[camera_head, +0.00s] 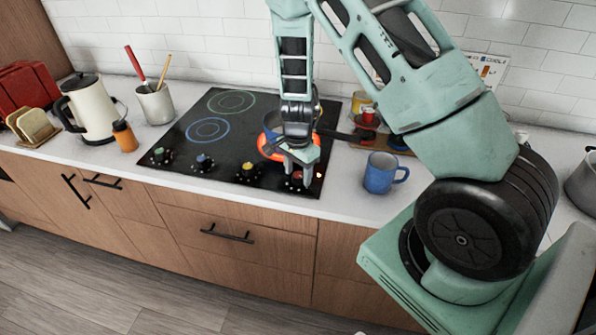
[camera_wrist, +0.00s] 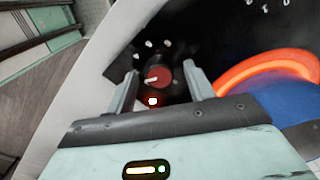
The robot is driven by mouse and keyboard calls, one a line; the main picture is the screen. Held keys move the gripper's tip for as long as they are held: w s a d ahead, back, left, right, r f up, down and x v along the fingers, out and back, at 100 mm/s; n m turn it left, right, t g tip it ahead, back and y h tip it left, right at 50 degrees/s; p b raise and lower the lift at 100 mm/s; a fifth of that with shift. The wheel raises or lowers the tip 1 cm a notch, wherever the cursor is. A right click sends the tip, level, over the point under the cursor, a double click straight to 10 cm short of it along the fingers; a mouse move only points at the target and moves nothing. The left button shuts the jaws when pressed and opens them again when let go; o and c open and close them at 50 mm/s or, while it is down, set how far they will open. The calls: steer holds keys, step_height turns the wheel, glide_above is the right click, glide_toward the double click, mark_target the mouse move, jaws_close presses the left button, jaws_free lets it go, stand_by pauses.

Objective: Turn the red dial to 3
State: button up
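The red dial (camera_wrist: 158,77) is in the wrist view, on the black cooktop corner, with a pale pointer mark and small white marks around it. My gripper (camera_wrist: 165,88) is open, with one finger on each side of the dial and visible gaps to it. In the head view my gripper (camera_head: 296,178) points down over the front right corner of the cooktop (camera_head: 180,140), and the red dial (camera_head: 297,175) shows between the fingers. An orange-red light glows beside the dial. The digits around the dial are too small to read.
A blue mug (camera_head: 381,173) stands right of the cooktop. Other knobs (camera_head: 203,162) line the front edge to the left. A kettle (camera_head: 90,107) stands far left.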

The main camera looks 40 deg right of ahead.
mark_target(298, 175)
step_height(298, 175, up, 17)
steer(key=shift+r+b, duration=0.2)
steer(key=shift+b, duration=0.2)
stand_by(0.6)
